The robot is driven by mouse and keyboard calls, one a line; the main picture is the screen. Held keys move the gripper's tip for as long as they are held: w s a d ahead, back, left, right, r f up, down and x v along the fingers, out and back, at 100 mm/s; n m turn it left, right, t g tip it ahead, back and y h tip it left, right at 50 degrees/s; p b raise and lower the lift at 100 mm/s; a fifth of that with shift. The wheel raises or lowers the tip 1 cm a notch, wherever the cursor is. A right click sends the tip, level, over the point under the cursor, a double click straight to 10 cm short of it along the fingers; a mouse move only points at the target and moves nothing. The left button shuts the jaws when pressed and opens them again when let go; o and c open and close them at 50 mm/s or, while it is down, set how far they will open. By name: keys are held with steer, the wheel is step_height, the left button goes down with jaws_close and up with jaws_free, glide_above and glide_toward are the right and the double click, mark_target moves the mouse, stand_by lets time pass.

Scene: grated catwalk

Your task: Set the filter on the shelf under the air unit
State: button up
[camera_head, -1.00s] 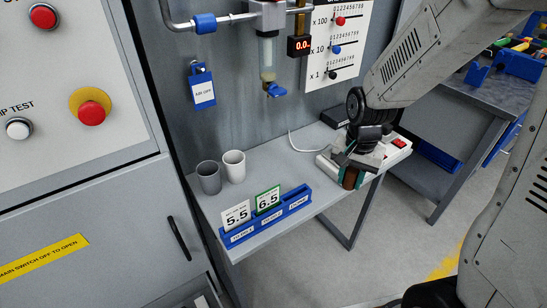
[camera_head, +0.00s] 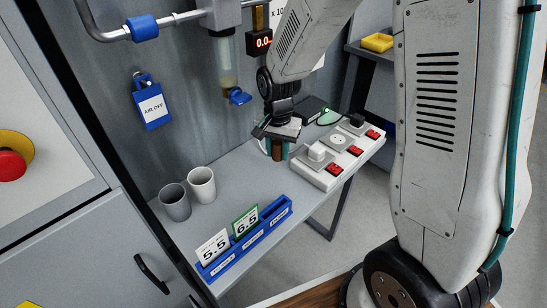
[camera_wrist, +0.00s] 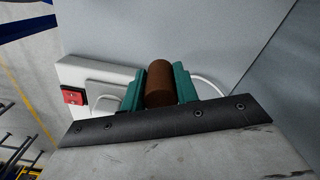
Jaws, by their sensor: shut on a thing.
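The filter, a brown cylinder (camera_head: 277,152), is between the teal fingers of my gripper (camera_head: 276,148). The wrist view shows the filter (camera_wrist: 159,82) gripped from both sides. My gripper points down over the grey shelf (camera_head: 235,178), just left of a white power strip. I cannot tell whether the filter's lower end touches the shelf. The air unit (camera_head: 222,14) is on the wall above, with a clear bowl (camera_head: 227,65) and a blue drain tap (camera_head: 237,97) hanging over the shelf, up and left of my gripper.
The power strip (camera_head: 325,174) with red switches lies right of my gripper, a black adapter (camera_head: 312,108) behind. A grey cup (camera_head: 175,203) and a white cup (camera_head: 201,186) stand left. A blue card rack (camera_head: 245,238) lies along the front. Shelf between cups and gripper is clear.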

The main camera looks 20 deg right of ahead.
mark_target(274, 158)
steer(key=shift+a+f, duration=0.4)
steer(key=shift+f, duration=0.2)
step_height(274, 158, down, 3)
steer(key=shift+f, duration=0.15)
steer(key=shift+w+a+f, duration=0.2)
steer(key=shift+w, duration=0.05)
steer(key=shift+d, duration=0.25)
steer(key=shift+a, duration=0.1)
steer(key=o, duration=1)
steer(key=shift+f, duration=0.1)
steer(key=shift+c, duration=0.2)
step_height(274, 158, up, 12)
steer(key=shift+r, duration=0.2)
